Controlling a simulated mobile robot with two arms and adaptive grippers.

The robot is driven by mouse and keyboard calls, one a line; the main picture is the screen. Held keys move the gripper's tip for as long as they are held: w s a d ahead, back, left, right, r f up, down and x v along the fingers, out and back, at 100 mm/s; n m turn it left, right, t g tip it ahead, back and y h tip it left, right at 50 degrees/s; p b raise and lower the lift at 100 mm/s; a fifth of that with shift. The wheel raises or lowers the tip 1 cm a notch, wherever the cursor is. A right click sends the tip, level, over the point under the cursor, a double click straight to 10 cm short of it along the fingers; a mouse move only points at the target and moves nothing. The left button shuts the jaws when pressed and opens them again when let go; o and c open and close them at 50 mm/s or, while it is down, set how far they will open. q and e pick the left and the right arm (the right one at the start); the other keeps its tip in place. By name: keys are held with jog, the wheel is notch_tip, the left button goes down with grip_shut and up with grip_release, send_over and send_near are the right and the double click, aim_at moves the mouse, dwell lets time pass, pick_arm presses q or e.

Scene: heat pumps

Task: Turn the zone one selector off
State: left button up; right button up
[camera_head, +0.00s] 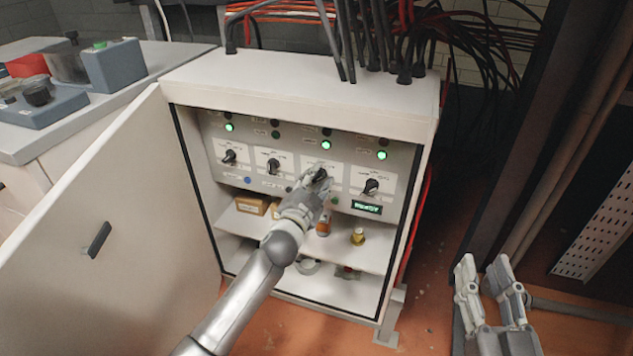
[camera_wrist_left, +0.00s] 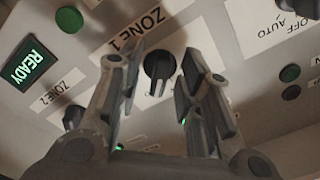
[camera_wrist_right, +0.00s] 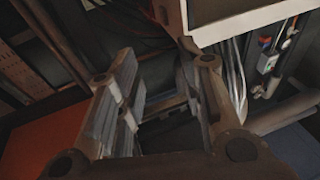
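The zone one selector (camera_wrist_left: 158,68) is a black rotary knob on the grey panel, beside a "ZONE 1" label (camera_wrist_left: 136,30). In the head view it is the third knob (camera_head: 320,174) from the left, partly covered by my left gripper. My left gripper (camera_head: 316,184) is at the panel. In the left wrist view its fingers (camera_wrist_left: 160,64) are open, one on each side of the knob, with gaps showing between fingers and knob. Which setting the knob points to cannot be read. My right gripper (camera_head: 484,265) is open and empty at the lower right, away from the cabinet.
A "ZONE 2" knob (camera_wrist_left: 73,117) and a green "READY" display (camera_head: 367,207) are close by. The cabinet door (camera_head: 110,200) stands open on the left. A shelf below holds small parts, including a brass fitting (camera_head: 358,237). Cables run above the cabinet.

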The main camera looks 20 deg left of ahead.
pick_arm(q)
grip_shut()
jog(key=shift+n, duration=0.3)
jog(key=shift+r+n+p, duration=0.1)
jog(key=shift+n+p, duration=0.8)
jog(key=shift+n, duration=0.3)
jog(key=shift+n+p, duration=0.75)
jog(key=shift+n, duration=0.45)
pick_arm(e)
jog(key=s+d+f+g+h, duration=0.1)
jog(key=s+f+g, duration=0.1)
jog(key=f+g, duration=0.3)
jog(key=s+d+f+g+h, duration=0.1)
jog(key=d+f+g+h, duration=0.15)
jog(key=f, duration=0.45)
pick_arm(q)
jog(key=shift+n+p, duration=0.65)
jog(key=shift+n, duration=0.25)
jog(key=shift+n+p, duration=0.55)
jog(key=shift+n, duration=0.35)
pick_arm(e)
jog(key=s+d+f+g, duration=0.1)
jog(key=s+f+g, duration=0.2)
jog(key=s, duration=0.3)
jog(key=s+d+f+g+h, duration=0.1)
jog(key=s+d+f+g, duration=0.1)
jog(key=s+f+g, duration=0.2)
jog(key=shift+s+f+m+g, duration=0.3)
jog(key=shift+s+m+g, duration=0.1)
jog(key=shift+s, duration=0.55)
